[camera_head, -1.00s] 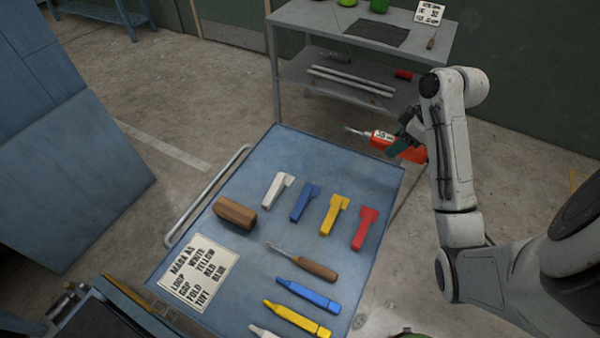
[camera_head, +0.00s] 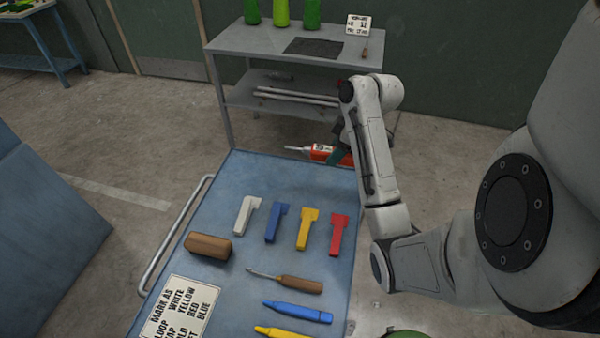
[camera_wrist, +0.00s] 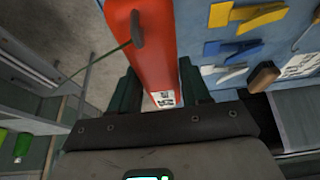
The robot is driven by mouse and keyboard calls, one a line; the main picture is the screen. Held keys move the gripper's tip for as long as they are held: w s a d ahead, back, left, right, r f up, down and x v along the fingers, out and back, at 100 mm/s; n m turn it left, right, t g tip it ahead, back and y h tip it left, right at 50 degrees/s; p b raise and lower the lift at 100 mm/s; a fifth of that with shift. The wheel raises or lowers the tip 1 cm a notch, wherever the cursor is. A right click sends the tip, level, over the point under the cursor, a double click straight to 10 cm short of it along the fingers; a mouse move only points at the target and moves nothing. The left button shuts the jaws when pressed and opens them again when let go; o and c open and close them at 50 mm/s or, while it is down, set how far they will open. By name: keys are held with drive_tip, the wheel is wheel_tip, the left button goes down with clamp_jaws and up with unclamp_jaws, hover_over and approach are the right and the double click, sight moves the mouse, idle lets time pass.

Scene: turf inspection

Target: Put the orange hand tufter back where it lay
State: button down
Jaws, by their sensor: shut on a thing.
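The orange hand tufter (camera_head: 321,152) has an orange-red body, a small white label and a pale metal tip that points left in the head view. My gripper (camera_head: 340,153) is shut on it and holds it above the far right end of the blue cart top (camera_head: 240,174). In the wrist view the tufter (camera_wrist: 150,50) passes between the two dark green fingers of my gripper (camera_wrist: 159,92). Its rear end is hidden behind my arm in the head view. A grey shelf unit (camera_head: 225,48) stands behind it, with a dark mat (camera_head: 313,46) on its top.
The cart carries white (camera_head: 246,216), blue (camera_head: 276,222), yellow (camera_head: 307,229) and red (camera_head: 338,235) clips, a brown block (camera_head: 208,246), a wooden-handled tool (camera_head: 298,284), markers and a sign (camera_head: 180,310).

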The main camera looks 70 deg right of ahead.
drive_tip(key=b, duration=0.8)
approach(296, 180)
drive_tip(key=shift+w+d+f, duration=0.1)
drive_tip(key=shift+w+f, duration=0.15)
drive_tip(key=shift+w, duration=0.1)
drive_tip(key=shift+w+f, duration=0.3)
drive_tip(key=shift+w, duration=0.2)
drive_tip(key=x, duration=0.3)
drive_tip(key=shift+s+f+p, duration=0.15)
drive_tip(key=shift+f+p, duration=0.1)
drive_tip(key=shift+p, duration=0.1)
drive_tip(key=shift+f, duration=0.5)
drive_tip(key=shift+f, duration=0.15)
drive_tip(key=c, duration=0.5)
unclamp_jaws()
